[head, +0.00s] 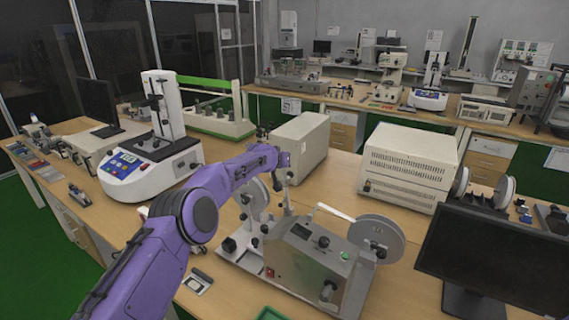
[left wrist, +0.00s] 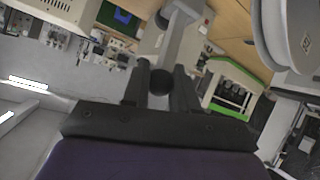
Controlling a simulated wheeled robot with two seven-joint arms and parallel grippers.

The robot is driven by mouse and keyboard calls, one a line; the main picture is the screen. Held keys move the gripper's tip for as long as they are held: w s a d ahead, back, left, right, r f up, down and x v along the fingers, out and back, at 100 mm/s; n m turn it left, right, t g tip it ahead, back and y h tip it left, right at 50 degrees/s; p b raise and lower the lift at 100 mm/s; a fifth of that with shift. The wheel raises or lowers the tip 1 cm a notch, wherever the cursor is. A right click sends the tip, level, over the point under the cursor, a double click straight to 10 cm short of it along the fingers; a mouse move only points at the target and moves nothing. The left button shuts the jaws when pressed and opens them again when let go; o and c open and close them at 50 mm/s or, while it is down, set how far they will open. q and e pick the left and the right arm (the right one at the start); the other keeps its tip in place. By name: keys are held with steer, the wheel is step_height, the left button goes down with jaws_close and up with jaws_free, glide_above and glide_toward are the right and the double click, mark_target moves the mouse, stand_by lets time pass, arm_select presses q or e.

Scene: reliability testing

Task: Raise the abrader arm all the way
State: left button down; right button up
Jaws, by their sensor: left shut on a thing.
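The abrader (head: 308,262) is a grey control box on a metal base, with a large grey wheel (head: 378,238) on its right and another (head: 254,198) on its left. My left gripper (head: 281,172) is above the left part of the abrader, at the end of the purple arm. In the left wrist view, my left gripper (left wrist: 160,88) has its two dark fingers on either side of a round black knob (left wrist: 160,81). It is shut on this knob, at the end of a grey abrader arm (left wrist: 178,40). In the head view the gripper and purple arm partly hide this arm. My right gripper is out of view.
A beige box (head: 300,146) stands close behind the gripper, and a larger beige instrument (head: 408,165) is to its right. A black monitor (head: 495,262) stands at the front right. A white tester (head: 150,168) is at the left. Bare table shows between the instruments.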

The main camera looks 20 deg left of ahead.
arm_select(q)
steer(key=shift+r, duration=0.2)
steer(key=c, duration=0.9)
jaws_free()
steer(key=shift+w, duration=0.1)
steer(key=shift+c, duration=0.2)
steer(key=shift+w+d+f, duration=0.1)
steer(key=shift+w, duration=0.05)
steer(key=shift+s+r+b, duration=0.25)
steer(key=shift+s+b, duration=0.3)
steer(key=shift+b, duration=0.05)
steer(key=b+v, duration=0.3)
steer(key=v, duration=0.6)
steer(key=shift+s+d+r+b, duration=0.1)
steer(key=shift+s+r+b, duration=0.05)
steer(key=shift+b, duration=0.2)
